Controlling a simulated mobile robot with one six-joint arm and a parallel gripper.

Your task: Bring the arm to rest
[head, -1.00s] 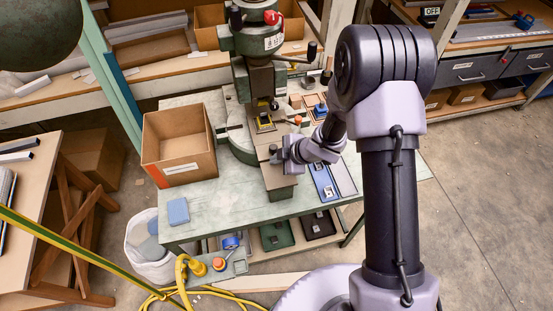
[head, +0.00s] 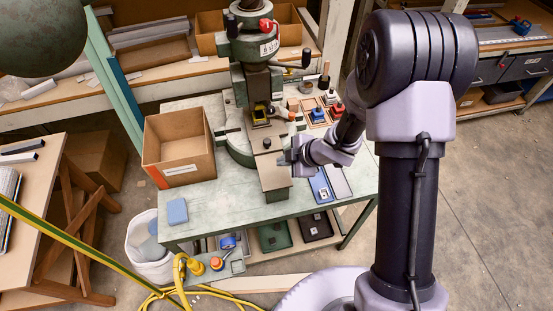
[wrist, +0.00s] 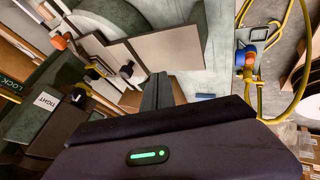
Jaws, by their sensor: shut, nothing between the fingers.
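My gripper (head: 286,160) is in front of the green fly press (head: 258,75), beside the right edge of its grey slide plate (head: 272,174). In the wrist view its fingers (wrist: 157,92) are together with nothing between them. My arm bends down from the upper right to reach this spot. The press's die area, with a yellow part (head: 260,115), is just behind and left of the gripper. The wrist view also shows the plate (wrist: 170,45) beyond the fingers.
A cardboard box (head: 180,150) stands on the bench (head: 222,205) left of the press. A blue block (head: 177,211) lies at the bench's front left. A blue tray (head: 320,187) lies right of the gripper. Small red and blue stamp-like items (head: 337,110) stand behind.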

